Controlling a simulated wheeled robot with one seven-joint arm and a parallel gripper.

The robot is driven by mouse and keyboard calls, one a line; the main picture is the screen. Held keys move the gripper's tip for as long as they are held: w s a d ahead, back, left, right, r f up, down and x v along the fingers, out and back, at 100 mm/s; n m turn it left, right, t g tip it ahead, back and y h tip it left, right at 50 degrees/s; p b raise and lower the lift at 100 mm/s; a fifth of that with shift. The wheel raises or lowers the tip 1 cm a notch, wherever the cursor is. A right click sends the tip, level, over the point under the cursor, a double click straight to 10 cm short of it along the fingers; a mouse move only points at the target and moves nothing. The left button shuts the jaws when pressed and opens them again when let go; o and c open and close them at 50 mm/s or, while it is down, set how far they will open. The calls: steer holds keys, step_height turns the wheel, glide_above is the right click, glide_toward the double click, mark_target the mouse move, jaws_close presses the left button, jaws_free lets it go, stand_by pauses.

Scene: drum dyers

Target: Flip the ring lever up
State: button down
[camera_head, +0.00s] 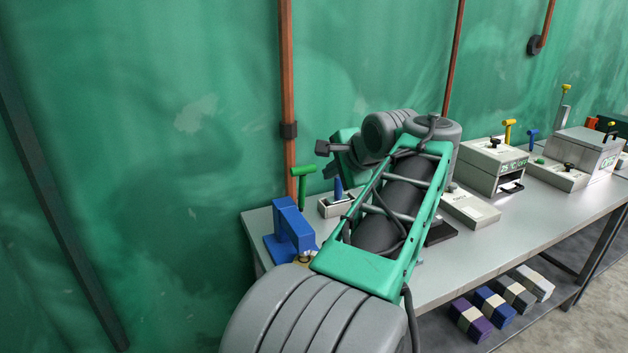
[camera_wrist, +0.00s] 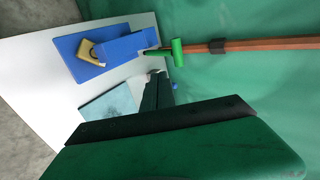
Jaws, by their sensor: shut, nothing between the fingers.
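No part is marked as the ring lever, and I cannot tell which one it is. A green T-shaped lever (camera_head: 303,172) stands upright at the table's far left end; it also shows in the wrist view (camera_wrist: 177,52). In front of it is a blue arched fixture (camera_head: 290,229) with a gold ring-like part (camera_wrist: 88,51) at its base. A small blue lever (camera_head: 338,187) rises from a grey box (camera_head: 337,204). My gripper (camera_head: 322,148) is shut and empty, above the grey box and right of the green lever. In the wrist view its fingers (camera_wrist: 154,76) partly hide the box.
The grey table (camera_head: 550,205) runs right, holding several instrument boxes, including one with a yellow lever (camera_head: 509,131). The green wall (camera_head: 180,130) with copper pipes (camera_head: 288,60) stands close behind. Colored blocks (camera_head: 495,308) lie on the lower shelf. My arm hides part of the tabletop.

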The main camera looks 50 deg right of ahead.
glide_toward(304, 176)
step_height(304, 176, down, 4)
steer(key=w, duration=0.1)
steer(key=w+d, duration=0.1)
steer(key=w+p, duration=0.1)
steer(key=shift+w+d+r, duration=0.25)
steer(key=shift+d+r, duration=0.1)
steer(key=shift+d, duration=0.05)
steer(key=shift+r, duration=0.1)
